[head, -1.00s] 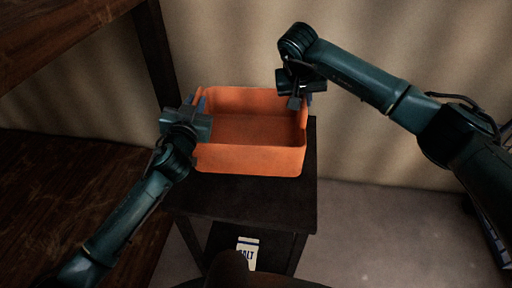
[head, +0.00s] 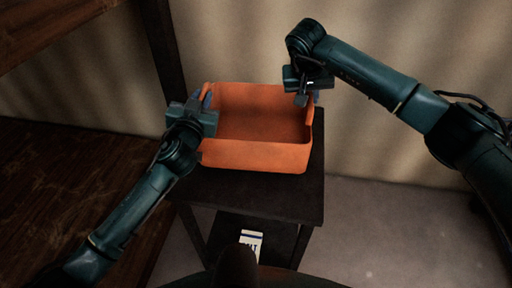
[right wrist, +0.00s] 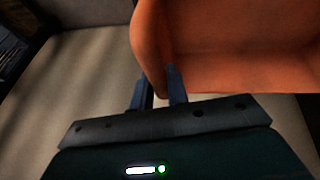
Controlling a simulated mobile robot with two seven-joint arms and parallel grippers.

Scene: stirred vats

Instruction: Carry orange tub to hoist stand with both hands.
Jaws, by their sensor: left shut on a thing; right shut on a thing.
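The orange tub (head: 255,155) is an open, empty-looking box in the middle of the head view. It appears level, over the dark top of a small stand (head: 250,200); I cannot tell whether its base touches that top. My left gripper (head: 205,99) is shut on the tub's left wall near the rim. My right gripper (head: 309,97) is shut on the right wall. In the right wrist view, the right fingers (right wrist: 158,90) straddle the tub's wall (right wrist: 150,50). I cannot tell whether this small stand is the hoist stand.
A white carton (head: 251,243), its lettering partly hidden, stands on the small stand's lower shelf. Dark wooden shelving (head: 70,190) fills the left side, with a post behind the tub. A pale wall (head: 400,50) is behind. Bare floor (head: 390,230) lies to the right.

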